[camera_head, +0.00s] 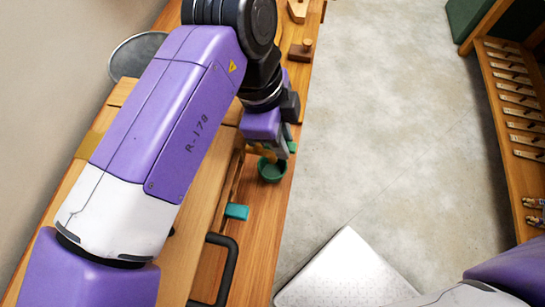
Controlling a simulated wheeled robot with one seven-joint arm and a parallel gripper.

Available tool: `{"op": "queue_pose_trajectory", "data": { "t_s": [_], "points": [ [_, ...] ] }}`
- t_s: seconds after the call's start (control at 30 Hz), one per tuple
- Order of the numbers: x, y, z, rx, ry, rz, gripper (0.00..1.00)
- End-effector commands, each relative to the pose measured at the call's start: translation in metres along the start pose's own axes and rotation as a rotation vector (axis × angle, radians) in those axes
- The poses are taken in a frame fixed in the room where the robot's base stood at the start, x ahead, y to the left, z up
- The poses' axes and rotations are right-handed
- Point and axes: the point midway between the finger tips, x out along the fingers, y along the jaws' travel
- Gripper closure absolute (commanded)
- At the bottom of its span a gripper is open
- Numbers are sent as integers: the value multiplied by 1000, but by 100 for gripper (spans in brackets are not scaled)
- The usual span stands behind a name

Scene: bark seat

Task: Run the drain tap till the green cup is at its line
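A green cup (271,172) stands upright on the wooden bench, near its right edge. Its open top faces me, but its line and any liquid inside cannot be made out. My gripper (278,151) points down just above and behind the cup. An orange-yellow part (264,152) shows between the gripper and the cup; whether it is the drain tap I cannot tell. My arm and gripper hide most of that spot, so the finger opening and any contact are unclear.
A round grey disc (135,55) and small wooden pieces (301,51) are farther back. Open floor (385,120) lies right, then a slatted wooden rack (515,100).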

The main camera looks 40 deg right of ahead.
Motion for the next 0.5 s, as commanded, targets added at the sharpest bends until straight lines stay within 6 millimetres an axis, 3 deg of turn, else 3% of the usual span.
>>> {"op": "queue_pose_trajectory", "data": {
  "t_s": [0.23, 0.5],
  "points": [
    [-1, -2, 0, -49, 1, -14, 100],
    [-3, -13, 6, -331, 0, -86, 100]
  ]
}}
